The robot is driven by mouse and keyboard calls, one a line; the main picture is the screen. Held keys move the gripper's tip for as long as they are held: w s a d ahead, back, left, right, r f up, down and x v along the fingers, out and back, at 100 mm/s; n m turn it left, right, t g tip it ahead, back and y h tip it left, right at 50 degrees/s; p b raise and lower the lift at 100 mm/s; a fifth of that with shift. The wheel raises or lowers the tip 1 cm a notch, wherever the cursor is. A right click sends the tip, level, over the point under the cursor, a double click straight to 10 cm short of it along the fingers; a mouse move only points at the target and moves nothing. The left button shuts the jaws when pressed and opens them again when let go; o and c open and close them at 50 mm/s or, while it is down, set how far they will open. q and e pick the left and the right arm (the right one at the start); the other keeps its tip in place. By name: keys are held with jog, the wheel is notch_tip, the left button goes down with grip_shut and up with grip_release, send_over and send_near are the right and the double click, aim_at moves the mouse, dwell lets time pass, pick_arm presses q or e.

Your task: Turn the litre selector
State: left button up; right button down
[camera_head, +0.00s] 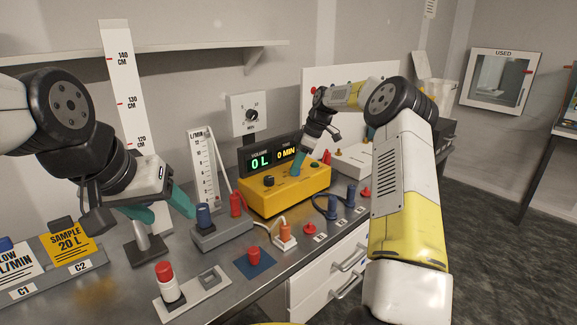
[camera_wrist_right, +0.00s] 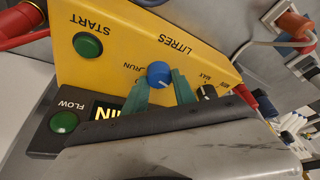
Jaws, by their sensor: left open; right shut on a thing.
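The yellow control box (camera_head: 285,192) stands on the bench, with a display (camera_head: 260,162) reading "0 L" and "0 MIN" behind it. In the right wrist view a blue knob (camera_wrist_right: 158,73) sits on the box's yellow face, near the upside-down word LITRES. My right gripper (camera_wrist_right: 159,87) is shut on this blue knob, one teal finger on each side. In the head view my right gripper (camera_head: 298,168) reaches down onto the box, and its fingers hide the knob. My left gripper (camera_head: 170,208) is open, left of the box and near a blue-capped fitting, holding nothing.
A green START button (camera_wrist_right: 88,45) and a black knob (camera_wrist_right: 206,92) flank the blue knob. A flow meter (camera_head: 204,165) stands left of the box. Red and blue fittings and a grey block (camera_head: 222,236) crowd the bench in front.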

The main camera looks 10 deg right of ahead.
aim_at(305, 175)
dwell(0.5)
jog(key=c, duration=1)
grip_release()
jog(key=shift+r, duration=0.1)
jog(key=v, duration=0.7)
jog(key=shift+d+r, duration=0.2)
jog(key=shift+r, duration=0.05)
